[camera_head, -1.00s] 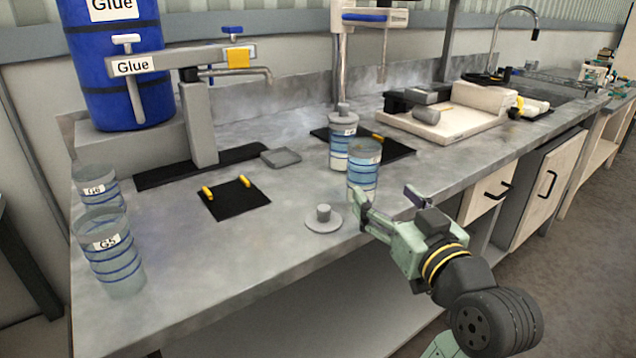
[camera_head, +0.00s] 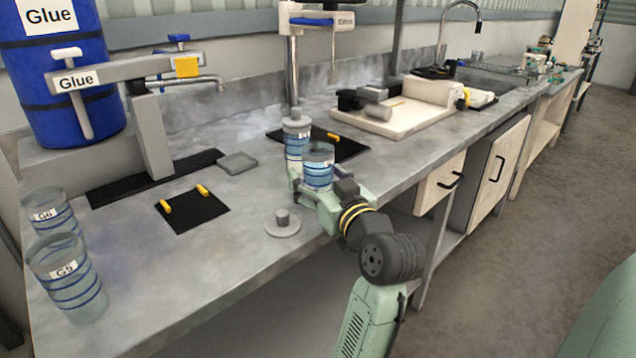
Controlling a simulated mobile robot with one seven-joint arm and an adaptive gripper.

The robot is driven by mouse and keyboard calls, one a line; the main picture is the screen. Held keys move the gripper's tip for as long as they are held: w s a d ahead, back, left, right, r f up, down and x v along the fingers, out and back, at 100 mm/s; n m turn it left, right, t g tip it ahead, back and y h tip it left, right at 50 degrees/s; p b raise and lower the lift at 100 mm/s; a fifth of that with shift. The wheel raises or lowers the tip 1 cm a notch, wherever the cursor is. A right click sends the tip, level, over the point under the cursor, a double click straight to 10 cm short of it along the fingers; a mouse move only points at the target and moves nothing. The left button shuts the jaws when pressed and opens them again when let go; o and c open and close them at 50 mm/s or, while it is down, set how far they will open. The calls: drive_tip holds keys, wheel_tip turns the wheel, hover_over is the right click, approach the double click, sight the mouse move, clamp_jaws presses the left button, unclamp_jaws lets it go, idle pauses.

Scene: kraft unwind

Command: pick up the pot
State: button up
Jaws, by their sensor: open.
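A clear pot with blue bands (camera_head: 318,170) stands upright near the counter's front edge. My gripper (camera_head: 316,188) is open at the pot's near side, low down. One finger shows just left of the pot; the other finger is mostly hidden by the pot and my wrist. I cannot tell whether the fingers touch the pot. A similar pot with a grey lid (camera_head: 296,140) stands close behind it. Two more banded pots, labelled G5 (camera_head: 70,285) and G6 (camera_head: 50,213), stand at the counter's left end.
A loose grey lid (camera_head: 283,224) lies on the counter (camera_head: 190,265) left of my gripper. A black mat with yellow pegs (camera_head: 193,208) lies farther left. A blue glue drum (camera_head: 55,90) and dispenser arm (camera_head: 125,75) stand behind. A pale board (camera_head: 390,120) lies to the right.

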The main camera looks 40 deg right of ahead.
sight(324, 167)
drive_tip(key=c, duration=1.3)
drive_tip(key=shift+r, duration=0.4)
wheel_tip(324, 167, up, 3)
drive_tip(key=shift+f+b, duration=0.1)
drive_tip(key=shift+b, duration=0.2)
drive_tip(key=a+v, duration=0.1)
drive_tip(key=v, duration=0.4)
drive_tip(key=r+b+v, duration=0.1)
drive_tip(key=v, duration=0.4)
drive_tip(key=a+b+v, duration=0.1)
drive_tip(key=v, duration=0.5)
drive_tip(key=shift+w+a+r, duration=0.15)
drive_tip(key=shift+w+a, duration=0.2)
drive_tip(key=shift+w, duration=0.05)
